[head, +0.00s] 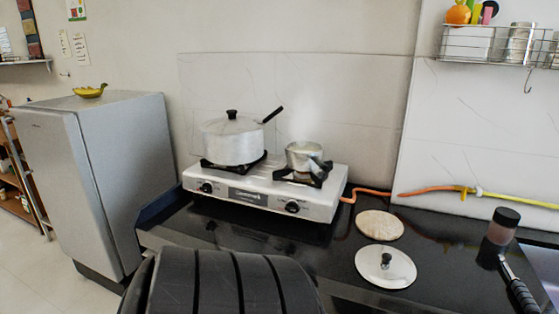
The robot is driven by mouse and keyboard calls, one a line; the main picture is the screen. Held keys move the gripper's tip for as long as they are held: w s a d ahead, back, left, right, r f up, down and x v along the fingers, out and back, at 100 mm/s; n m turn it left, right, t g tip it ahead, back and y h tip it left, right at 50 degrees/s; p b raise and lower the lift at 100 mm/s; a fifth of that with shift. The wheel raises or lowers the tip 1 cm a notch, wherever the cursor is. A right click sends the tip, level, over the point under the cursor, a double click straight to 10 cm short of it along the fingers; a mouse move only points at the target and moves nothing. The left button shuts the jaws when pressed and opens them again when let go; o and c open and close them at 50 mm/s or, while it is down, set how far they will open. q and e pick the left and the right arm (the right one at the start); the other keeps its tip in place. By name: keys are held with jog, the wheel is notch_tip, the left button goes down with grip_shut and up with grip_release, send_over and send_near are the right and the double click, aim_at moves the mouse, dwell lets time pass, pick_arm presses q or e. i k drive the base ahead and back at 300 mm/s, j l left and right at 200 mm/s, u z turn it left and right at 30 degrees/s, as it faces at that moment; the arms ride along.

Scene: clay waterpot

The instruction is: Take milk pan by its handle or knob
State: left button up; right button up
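A small silvery pan (304,154), which looks like the milk pan, stands upright on the right burner of the white gas stove (262,198). A larger silvery pot (232,143) with a lid and black knob (232,113) stands on the left burner. A black handle (272,115) slants up to the right from near the large pot's rim; it seems to belong to that pot. Neither of my grippers is in view, and nothing is seen touching the pans.
A loose lid (386,267) with a black knob and a round flat disc (380,225) lie on the dark counter (440,245). A dark-capped jar (503,225) and a black-handled tool (519,290) are at right. A grey fridge (125,170) stands left. An orange hose (370,192) leaves the stove.

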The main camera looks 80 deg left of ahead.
aim_at(307, 159)
jog(key=u, duration=1.3)
